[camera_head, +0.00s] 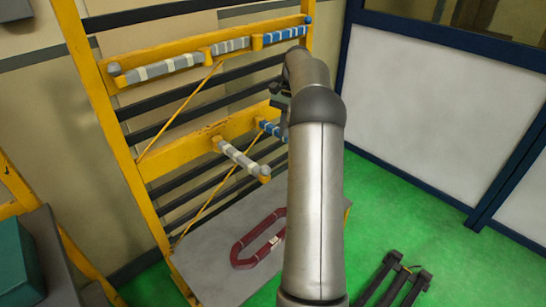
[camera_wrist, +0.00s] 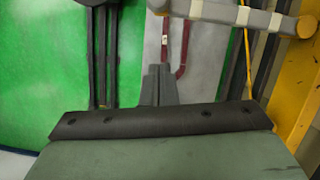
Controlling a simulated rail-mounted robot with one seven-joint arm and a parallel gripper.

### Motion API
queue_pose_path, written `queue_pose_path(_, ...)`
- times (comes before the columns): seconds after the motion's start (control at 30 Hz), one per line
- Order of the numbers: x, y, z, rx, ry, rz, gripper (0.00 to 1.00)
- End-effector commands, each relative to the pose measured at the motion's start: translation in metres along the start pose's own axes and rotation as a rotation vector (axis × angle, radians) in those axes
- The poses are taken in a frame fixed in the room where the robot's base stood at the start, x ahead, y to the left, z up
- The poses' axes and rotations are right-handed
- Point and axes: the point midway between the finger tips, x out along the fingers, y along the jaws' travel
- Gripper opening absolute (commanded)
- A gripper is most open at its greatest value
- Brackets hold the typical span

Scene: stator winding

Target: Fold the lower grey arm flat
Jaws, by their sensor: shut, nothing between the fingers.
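In the wrist view a grey arm with pale bands (camera_wrist: 232,13) crosses the top right, ending in a yellow piece (camera_wrist: 304,27). My gripper (camera_wrist: 159,72) is shut and empty, below and left of that arm in the wrist view, with a visible gap between them. In the head view my own arm mostly hides the gripper.
The lower blue arm (camera_head: 271,130) is partly hidden behind my arm. Upper grey (camera_head: 165,67) and blue (camera_head: 285,35) arms lie along the top beam. A dark red coil (camera_head: 240,248) rests on the grey board (camera_head: 205,265) below. A black stand (camera_head: 400,282) is on the green floor.

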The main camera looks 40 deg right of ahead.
Motion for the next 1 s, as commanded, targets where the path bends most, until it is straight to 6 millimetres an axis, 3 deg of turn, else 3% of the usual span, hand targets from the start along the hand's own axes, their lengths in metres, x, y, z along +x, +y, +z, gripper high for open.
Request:
queue_pose_path(0.33,0.074,0.0,0.001,0.0,-0.003,0.001,0.0)
queue_pose_path(0.6,0.086,0.0,0.032,-0.001,0.0,-0.001,0.0)
queue_pose_path(1.0,0.09,0.0,0.036,-0.001,0.001,-0.001,0.0)
